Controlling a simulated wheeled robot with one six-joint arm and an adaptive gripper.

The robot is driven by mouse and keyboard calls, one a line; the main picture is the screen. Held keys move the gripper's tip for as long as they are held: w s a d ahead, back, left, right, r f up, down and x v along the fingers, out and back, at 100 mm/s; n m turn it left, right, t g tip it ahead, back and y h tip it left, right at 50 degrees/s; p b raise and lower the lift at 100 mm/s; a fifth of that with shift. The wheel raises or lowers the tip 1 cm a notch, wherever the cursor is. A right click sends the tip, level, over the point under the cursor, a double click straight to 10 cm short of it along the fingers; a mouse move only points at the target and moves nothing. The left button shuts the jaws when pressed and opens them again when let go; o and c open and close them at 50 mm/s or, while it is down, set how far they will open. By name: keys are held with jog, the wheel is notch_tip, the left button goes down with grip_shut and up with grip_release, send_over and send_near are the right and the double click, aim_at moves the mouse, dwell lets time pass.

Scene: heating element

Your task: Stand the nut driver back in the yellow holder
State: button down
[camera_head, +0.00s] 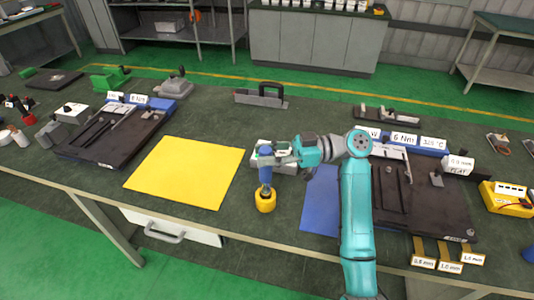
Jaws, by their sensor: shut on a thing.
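The nut driver (266,175) hangs upright below my gripper (266,154), its blue handle between the fingers. My gripper is shut on it, near the top of the handle. The yellow holder (265,203) stands on the dark bench top close to the front edge. The nut driver's lower end is right at the holder's top; I cannot tell whether it is inside the holder or just above or behind it. My teal arm comes in from the lower right.
A yellow mat (185,172) lies left of the holder and a blue mat (321,205) right of it. A white object (262,143) sits behind my gripper, partly hidden. Dark fixtures stand left (80,145) and right (440,205). The bench's front edge is close below the holder.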

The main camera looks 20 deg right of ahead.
aim_at(266, 172)
jog(key=shift+f, duration=2.1)
jog(key=shift+r, duration=0.15)
dwell(0.3)
jog(key=shift+r, duration=1.55)
jog(key=shift+f, duration=1.6)
dwell(0.6)
jog(key=c, duration=0.7)
grip_release()
jog(key=shift+f, duration=0.15)
